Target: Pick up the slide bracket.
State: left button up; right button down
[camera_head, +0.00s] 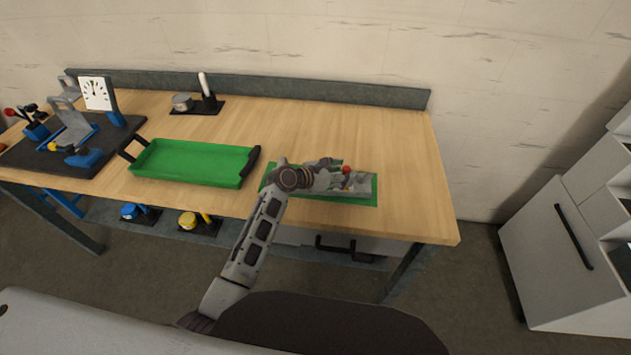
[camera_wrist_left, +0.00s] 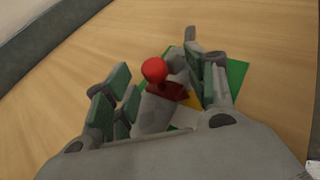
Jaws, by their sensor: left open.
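The slide bracket (camera_head: 360,187) appears as a grey part with a red ball knob on the green mat (camera_head: 372,200), at the right of the workbench. My left gripper (camera_head: 335,171) is over the mat, with its fingers close to the red knob. In the left wrist view the grey bracket body (camera_wrist_left: 154,112) and its red knob lie between the spread fingers of the open gripper (camera_wrist_left: 166,84). I cannot tell whether a finger touches it. The gripper and wrist hide part of the bracket in the head view. My right gripper is not in view.
A green tray (camera_head: 190,178) with black handles stands left of my arm. A dark board with blue clamps and a fixture (camera_head: 72,130) is at the far left. A small black stand (camera_head: 207,104) is at the back. The bench's right end is clear.

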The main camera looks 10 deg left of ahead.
pick_arm(q)
jog(key=shift+c, duration=0.5)
grip_shut()
jog(key=shift+r, duration=0.1)
jog(key=shift+r, duration=0.1)
notch_tip(320, 180, up, 10)
dwell(0.8)
dwell(0.4)
